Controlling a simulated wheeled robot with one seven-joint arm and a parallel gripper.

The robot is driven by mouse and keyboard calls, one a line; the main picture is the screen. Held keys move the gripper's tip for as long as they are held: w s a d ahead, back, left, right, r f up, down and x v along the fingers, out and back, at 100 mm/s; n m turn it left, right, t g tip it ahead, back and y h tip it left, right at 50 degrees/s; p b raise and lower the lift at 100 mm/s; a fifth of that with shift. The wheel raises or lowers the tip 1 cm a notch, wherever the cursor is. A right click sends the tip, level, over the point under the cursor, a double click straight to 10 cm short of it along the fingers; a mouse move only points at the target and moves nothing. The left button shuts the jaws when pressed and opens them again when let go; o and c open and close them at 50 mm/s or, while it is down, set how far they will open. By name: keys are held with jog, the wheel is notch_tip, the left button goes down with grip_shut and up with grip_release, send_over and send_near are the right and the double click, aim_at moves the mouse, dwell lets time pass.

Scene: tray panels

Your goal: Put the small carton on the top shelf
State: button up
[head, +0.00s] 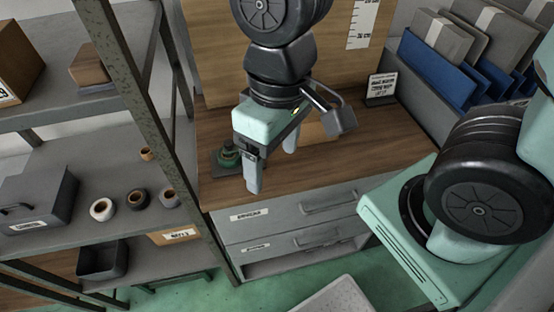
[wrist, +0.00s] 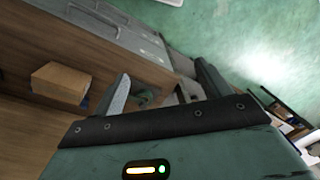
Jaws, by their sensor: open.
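A small brown carton (head: 316,131) sits on the wooden desktop, partly hidden behind my gripper in the head view. It also shows in the wrist view (wrist: 60,84), left of the fingers and clear of them. My gripper (head: 272,167) is open and empty, with its fingers pointing down over the desk near its front edge. The fingers also show in the wrist view (wrist: 161,82). The shelf rack stands at the left, and its upper visible shelf (head: 55,108) bears a brown box (head: 92,66) and a larger labelled carton (head: 15,62).
A green object (head: 228,157) lies on the desktop (head: 330,165) just left of my fingers. The lower shelf (head: 75,150) holds a grey box (head: 38,196) and several rolls. Blue file holders (head: 438,70) and a small sign (head: 381,88) stand at the right. A rack post (head: 135,95) separates rack and desk.

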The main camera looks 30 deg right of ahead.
jog(key=shift+o, duration=0.4)
jog(key=shift+s+a+r+n, duration=0.15)
jog(key=shift+s+a+n, duration=0.15)
jog(key=shift+s+n, duration=0.55)
jog(key=m+t+y+b, duration=0.1)
jog(key=m+y, duration=0.1)
jog(key=m, duration=2.6)
send_over(319, 113)
jog(key=d, duration=0.4)
notch_tip(319, 113, down, 2)
jog(key=x, duration=0.7)
jog(key=p+x, duration=0.1)
jog(key=x, duration=0.3)
jog(key=shift+s, duration=0.25)
jog(key=shift+p+x, duration=0.75)
jog(key=shift+x, duration=1.75)
jog(key=shift+a+f, duration=0.25)
jog(key=shift+f, duration=0.15)
jog(key=shift+f, duration=0.25)
